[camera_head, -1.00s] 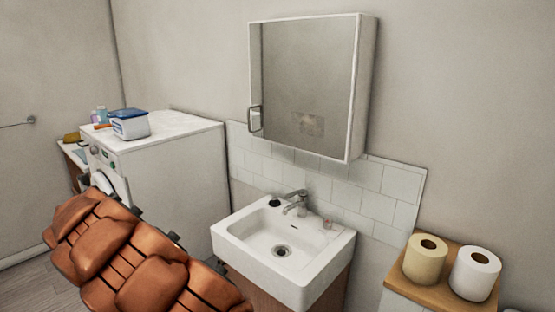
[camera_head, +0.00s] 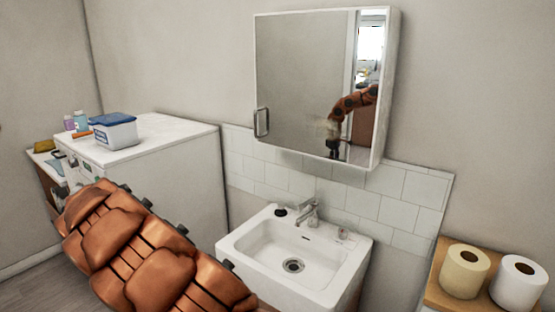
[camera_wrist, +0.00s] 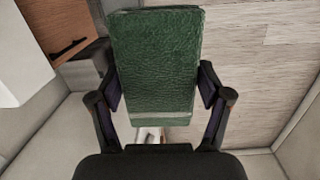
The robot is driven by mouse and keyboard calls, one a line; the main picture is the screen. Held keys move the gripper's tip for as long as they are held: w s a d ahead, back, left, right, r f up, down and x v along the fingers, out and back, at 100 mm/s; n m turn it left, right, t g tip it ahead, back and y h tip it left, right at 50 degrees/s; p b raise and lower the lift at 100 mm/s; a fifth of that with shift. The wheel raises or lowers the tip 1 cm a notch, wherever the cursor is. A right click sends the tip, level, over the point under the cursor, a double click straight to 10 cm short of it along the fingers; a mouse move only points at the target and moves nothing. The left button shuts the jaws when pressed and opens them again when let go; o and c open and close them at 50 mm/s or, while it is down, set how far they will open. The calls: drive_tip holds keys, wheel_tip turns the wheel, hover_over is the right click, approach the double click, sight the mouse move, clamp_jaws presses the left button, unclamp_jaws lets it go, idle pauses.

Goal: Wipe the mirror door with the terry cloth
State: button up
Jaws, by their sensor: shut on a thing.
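The mirror door (camera_head: 300,75) is the front of a white wall cabinet above the sink, with a metal handle (camera_head: 261,122) at its lower left. It looks shut. A dull beige smudge (camera_head: 324,127) shows low on the glass, beside the reflection of my orange arm. In the wrist view my gripper (camera_wrist: 158,92) is shut on the green terry cloth (camera_wrist: 155,50), a folded, textured rectangle between its two fingers. The gripper and cloth are not directly visible in the head view; only my arm shows at lower left. The cloth is apart from the mirror.
The white sink (camera_head: 240,246) with its tap (camera_head: 309,212) stands below the cabinet. A white washing machine (camera_head: 185,165) at left carries a blue-lidded box (camera_head: 115,132). Toilet rolls (camera_head: 465,270) stand on a wooden shelf (camera_head: 440,295) at right. Air before the mirror looks clear.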

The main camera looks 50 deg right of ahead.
drive_tip(key=d+r+m+h+b, duration=0.1)
drive_tip(key=d+r+h, duration=0.25)
drive_tip(key=d, duration=1.15)
drive_tip(key=m+h+b, duration=0.4)
drive_tip(key=h+b, duration=0.1)
drive_tip(key=h, duration=0.8)
approach(309, 127)
drive_tip(key=d+p, duration=0.1)
drive_tip(key=d, duration=0.1)
drive_tip(key=d+p, duration=0.2)
drive_tip(key=shift+s+d+f, duration=0.2)
drive_tip(key=shift+d, duration=0.2)
drive_tip(key=shift+d, duration=1)
